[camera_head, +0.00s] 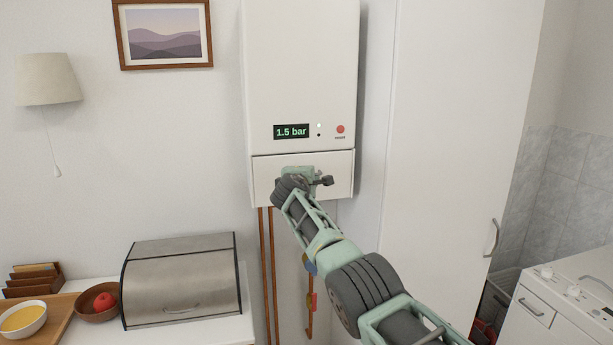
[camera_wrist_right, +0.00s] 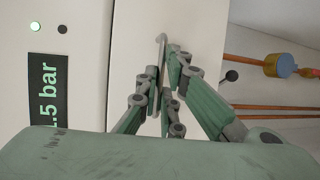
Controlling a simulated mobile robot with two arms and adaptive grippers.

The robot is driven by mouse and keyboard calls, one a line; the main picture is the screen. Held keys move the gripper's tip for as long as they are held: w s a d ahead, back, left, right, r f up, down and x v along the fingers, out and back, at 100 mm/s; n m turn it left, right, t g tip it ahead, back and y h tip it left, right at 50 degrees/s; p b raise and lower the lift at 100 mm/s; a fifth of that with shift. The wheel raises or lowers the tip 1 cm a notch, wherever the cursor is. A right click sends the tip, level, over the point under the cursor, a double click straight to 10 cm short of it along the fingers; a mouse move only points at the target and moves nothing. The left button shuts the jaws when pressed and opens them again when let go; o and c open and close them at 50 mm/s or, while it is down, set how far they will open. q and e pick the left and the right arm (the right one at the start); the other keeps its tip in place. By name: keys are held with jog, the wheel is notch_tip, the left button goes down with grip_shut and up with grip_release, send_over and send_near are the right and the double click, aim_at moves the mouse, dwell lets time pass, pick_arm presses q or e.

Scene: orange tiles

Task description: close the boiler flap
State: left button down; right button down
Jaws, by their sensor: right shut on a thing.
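The boiler (camera_head: 300,65) is a tall white box on the wall. Its flap (camera_head: 265,178) is the white panel at its lower end, under a thin dark seam. The flap looks upright and roughly flush with the front; whether it is fully shut I cannot tell. My right gripper (camera_head: 302,175) is at the flap's front, hiding its middle. In the right wrist view my right gripper (camera_wrist_right: 167,78) is shut on a thin metal handle (camera_wrist_right: 162,42) on the flap (camera_wrist_right: 140,25). My left gripper is not in view.
The boiler's display (camera_head: 291,131) reads 1.5 bar, beside a red button (camera_head: 340,129). Copper pipes (camera_head: 266,270) run below the boiler. A metal bread box (camera_head: 180,278) stands on the counter lower left. A tall white cabinet (camera_head: 455,120) stands on the right.

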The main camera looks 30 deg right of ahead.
jog(key=c, duration=2.4)
grip_release()
notch_tip(320, 180, up, 3)
jog(key=shift+w+d+f+t, duration=0.1)
jog(key=shift+t, duration=0.2)
jog(key=shift+o, duration=1)
jog(key=shift+w+f, duration=0.15)
jog(key=shift+w, duration=0.05)
jog(key=f+v, duration=0.1)
jog(key=v, duration=1)
jog(key=shift+s+a, duration=0.2)
jog(key=shift+a, duration=0.05)
jog(key=shift+d+f, duration=0.1)
jog(key=shift+f, duration=0.05)
